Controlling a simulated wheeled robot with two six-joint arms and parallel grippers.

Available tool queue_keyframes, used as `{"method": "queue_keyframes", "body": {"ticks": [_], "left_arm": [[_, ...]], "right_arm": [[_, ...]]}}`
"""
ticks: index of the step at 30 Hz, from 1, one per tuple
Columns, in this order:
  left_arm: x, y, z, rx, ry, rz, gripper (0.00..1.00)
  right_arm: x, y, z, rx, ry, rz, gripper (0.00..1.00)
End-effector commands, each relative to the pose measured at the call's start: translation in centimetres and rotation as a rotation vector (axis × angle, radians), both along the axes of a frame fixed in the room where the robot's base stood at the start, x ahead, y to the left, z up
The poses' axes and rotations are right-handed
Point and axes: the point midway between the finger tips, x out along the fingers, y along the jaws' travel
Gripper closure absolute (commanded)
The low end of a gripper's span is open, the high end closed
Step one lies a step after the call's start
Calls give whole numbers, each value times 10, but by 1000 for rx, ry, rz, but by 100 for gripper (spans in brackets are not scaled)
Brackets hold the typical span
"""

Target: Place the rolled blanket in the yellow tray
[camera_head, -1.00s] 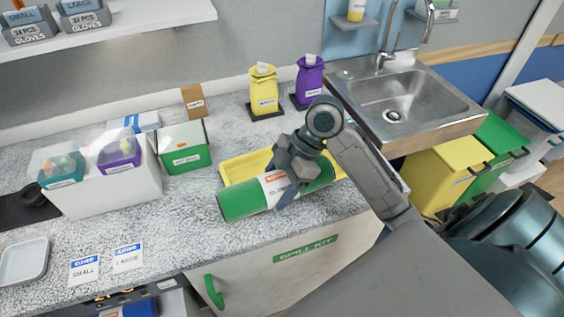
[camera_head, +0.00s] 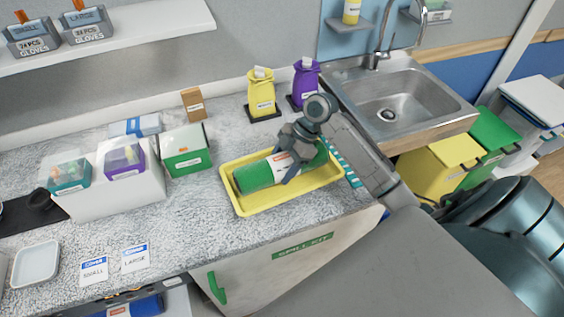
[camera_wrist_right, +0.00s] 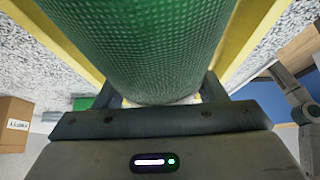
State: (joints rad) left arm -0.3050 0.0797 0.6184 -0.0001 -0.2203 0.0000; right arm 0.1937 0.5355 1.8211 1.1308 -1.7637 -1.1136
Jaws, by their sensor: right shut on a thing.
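The rolled blanket (camera_head: 255,177) is a green roll with a white label. It lies lengthwise within the rim of the yellow tray (camera_head: 246,209) on the speckled counter. I cannot tell whether it rests on the tray floor. My right gripper (camera_head: 287,172) is shut on the blanket near its middle, from above, and covers part of the label. In the right wrist view the green textured roll (camera_wrist_right: 140,45) fills the space between the fingers, with yellow tray edges on both sides. My left gripper is not in view.
A green box (camera_head: 186,150) and a white stand with bins (camera_head: 130,190) are left of the tray. Yellow (camera_head: 262,95) and purple (camera_head: 305,80) bags stand behind it. A steel sink (camera_head: 390,100) is at the back right. The counter's front edge is close to the tray.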

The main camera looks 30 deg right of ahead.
Motion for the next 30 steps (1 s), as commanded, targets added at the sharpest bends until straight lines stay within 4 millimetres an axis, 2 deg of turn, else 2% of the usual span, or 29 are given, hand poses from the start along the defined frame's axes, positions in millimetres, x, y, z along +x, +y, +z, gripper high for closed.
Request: {"method": "queue_keyframes", "body": {"ticks": [7,8,10,11,23,30], "left_arm": [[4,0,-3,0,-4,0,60],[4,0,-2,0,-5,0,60],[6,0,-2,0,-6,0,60],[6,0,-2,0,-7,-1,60],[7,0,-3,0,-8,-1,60],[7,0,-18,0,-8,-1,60]], "right_arm": [[0,0,-3,1,-2,0,73],[0,0,-3,0,0,0,29],[0,0,-2,1,0,0,16],[0,0,-2,1,0,0,13],[0,-4,4,0,-1,0,13],[-3,-27,38,-6,-4,0,13]]}}
